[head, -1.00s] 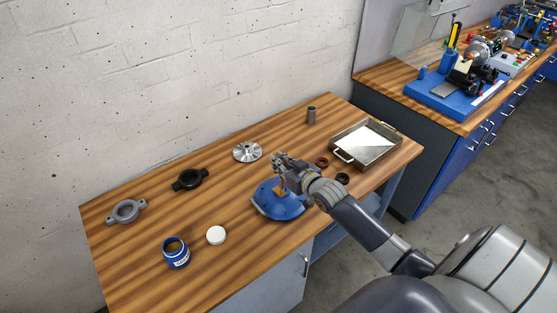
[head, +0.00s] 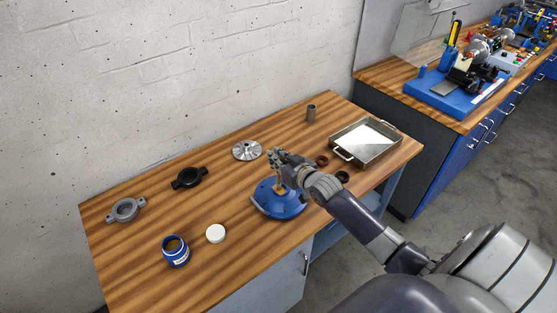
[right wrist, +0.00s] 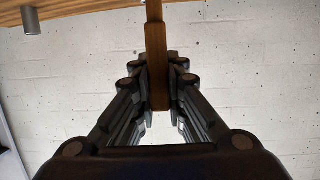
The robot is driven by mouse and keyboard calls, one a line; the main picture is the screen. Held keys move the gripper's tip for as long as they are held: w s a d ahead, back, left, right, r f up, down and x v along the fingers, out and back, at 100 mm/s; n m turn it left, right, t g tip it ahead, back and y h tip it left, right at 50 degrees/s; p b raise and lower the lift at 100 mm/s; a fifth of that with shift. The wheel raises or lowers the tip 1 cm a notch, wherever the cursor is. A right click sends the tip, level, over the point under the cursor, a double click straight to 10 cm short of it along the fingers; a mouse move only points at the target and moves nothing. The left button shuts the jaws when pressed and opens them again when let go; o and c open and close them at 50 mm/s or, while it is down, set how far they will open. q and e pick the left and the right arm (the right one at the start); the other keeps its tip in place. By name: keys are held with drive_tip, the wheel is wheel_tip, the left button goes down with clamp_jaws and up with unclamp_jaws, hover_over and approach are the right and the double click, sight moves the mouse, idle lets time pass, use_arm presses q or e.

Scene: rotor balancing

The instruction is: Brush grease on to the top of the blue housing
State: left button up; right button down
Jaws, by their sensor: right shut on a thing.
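The blue housing (head: 278,205) sits on the wooden bench near its front edge, in the head view. My right gripper (head: 281,170) is above it, shut on a brush (head: 281,187). The brush's tan lower part points down at the housing's top; I cannot tell whether it touches. In the right wrist view the wooden brush handle (right wrist: 158,70) is pinched between the dark fingers. An open blue grease jar (head: 175,254) with brown content stands at the front left, its white lid (head: 215,234) lying next to it. My left gripper is out of view.
On the wooden bench (head: 130,270) lie a grey flanged ring (head: 112,212), a black flanged ring (head: 178,183), a silver rotor (head: 247,150), a grey cylinder (head: 311,113), dark rings (head: 342,177) and a metal tray (head: 383,155). The left middle is clear.

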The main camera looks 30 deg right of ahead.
drive_tip(key=shift+w, duration=0.75)
drive_tip(key=shift+s, duration=0.2)
drive_tip(key=shift+s+p, duration=1)
drive_tip(key=shift+s, duration=0.35)
wheel_tip(320, 180, up, 6)
drive_tip(key=p, duration=0.6)
drive_tip(key=shift+d, duration=0.1)
